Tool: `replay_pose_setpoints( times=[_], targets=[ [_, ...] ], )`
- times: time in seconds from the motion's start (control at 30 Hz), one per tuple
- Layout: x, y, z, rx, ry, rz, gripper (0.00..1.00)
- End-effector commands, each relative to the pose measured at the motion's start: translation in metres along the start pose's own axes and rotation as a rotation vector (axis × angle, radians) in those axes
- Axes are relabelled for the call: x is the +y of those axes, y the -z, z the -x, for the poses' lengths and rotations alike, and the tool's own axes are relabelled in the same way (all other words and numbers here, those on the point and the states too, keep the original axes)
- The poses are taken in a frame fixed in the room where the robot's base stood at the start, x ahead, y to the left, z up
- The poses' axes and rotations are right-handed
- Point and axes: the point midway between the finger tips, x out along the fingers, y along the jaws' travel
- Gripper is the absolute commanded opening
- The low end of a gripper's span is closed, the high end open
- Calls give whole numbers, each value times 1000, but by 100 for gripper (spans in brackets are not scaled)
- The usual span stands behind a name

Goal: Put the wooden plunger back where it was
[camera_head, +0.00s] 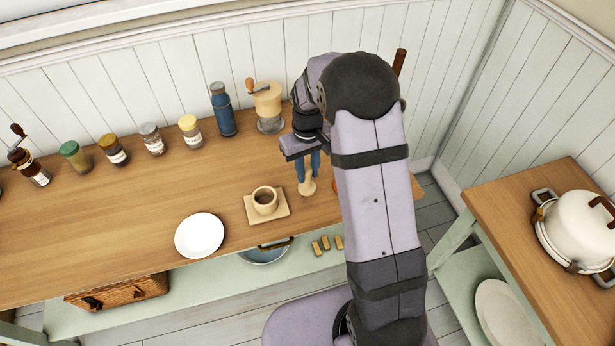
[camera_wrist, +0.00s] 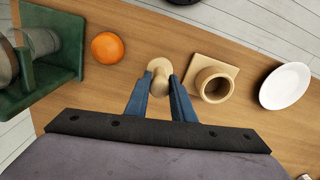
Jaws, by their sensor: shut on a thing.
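The wooden plunger (camera_head: 307,187) is a pale turned piece with a narrow neck and a wider round end. My gripper (camera_head: 308,168) points down over the wooden counter, with its blue fingers shut on the plunger. In the wrist view the plunger (camera_wrist: 159,72) sits between the fingertips (camera_wrist: 160,85). The plunger is just right of a tan cup (camera_head: 264,200) on a square tan board (camera_head: 282,207). I cannot tell whether its lower end touches the counter. The fingers hide part of it.
A white plate (camera_head: 199,235) lies left of the cup. A blue bottle (camera_head: 223,110), a grinder (camera_head: 268,105) and several jars (camera_head: 190,131) line the back. The wrist view shows an orange (camera_wrist: 107,47) and a green stand (camera_wrist: 60,75) on the plunger's other side.

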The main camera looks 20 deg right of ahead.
Motion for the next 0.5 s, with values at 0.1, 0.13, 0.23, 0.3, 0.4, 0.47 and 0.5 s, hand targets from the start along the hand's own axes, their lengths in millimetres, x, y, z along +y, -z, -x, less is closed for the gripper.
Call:
replay_pose_setpoints(
  times=[0.1,0.13,0.23,0.3,0.4,0.47,0.5],
  targets=[
    [0,-2,-13,-6,1,0,0],
    [0,-1,-16,-4,1,0,0],
    [0,-1,-27,-3,1,0,0],
    [0,-1,-32,-3,1,0,0],
    [0,0,-34,0,0,0,0],
    [0,0,-34,1,0,0,0],
    [0,0,-34,0,0,0,0]
  ],
)
